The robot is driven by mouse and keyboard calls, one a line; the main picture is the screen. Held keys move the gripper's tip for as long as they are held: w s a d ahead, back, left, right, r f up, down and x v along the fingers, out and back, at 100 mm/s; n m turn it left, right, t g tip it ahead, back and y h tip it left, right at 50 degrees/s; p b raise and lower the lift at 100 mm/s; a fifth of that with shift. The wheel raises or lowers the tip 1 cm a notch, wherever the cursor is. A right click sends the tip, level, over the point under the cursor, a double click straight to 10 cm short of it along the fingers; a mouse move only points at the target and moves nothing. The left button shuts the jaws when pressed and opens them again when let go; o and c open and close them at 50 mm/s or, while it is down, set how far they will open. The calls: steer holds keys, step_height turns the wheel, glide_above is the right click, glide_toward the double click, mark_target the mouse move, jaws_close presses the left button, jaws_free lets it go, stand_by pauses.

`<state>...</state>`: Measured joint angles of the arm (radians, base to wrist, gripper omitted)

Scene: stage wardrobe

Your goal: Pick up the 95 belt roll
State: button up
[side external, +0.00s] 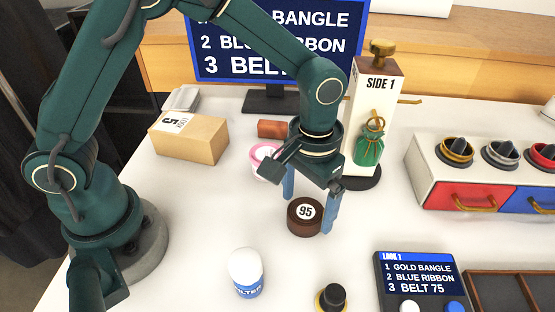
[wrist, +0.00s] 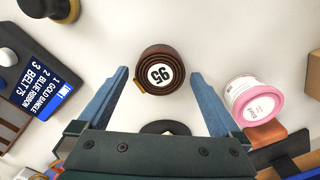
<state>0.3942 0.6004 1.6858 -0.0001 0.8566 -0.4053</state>
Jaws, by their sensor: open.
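The 95 belt roll (side external: 304,218) is a dark brown coil with a white round label reading 95. It lies on the white table below my gripper (side external: 307,213). In the wrist view, the belt roll (wrist: 150,84) appears between the two blue fingertips of my gripper (wrist: 160,74), with a visible gap on each side. The fingers are spread and hold nothing. In the side view one finger stands behind the roll on the left and the other at its right. I cannot tell exactly how low the fingertips are.
A white bottle (side external: 245,272) and a black-knobbed piece (side external: 333,298) stand in front. A pink tub (wrist: 253,101) and a tall SIDE 1 stand (side external: 372,90) with a green pouch (side external: 369,147) are close behind. A tablet (side external: 421,277) lists BELT 75. A cardboard box (side external: 188,138) sits left.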

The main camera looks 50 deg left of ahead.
steer(key=shift+f, duration=0.8)
steer(key=c, duration=1.3)
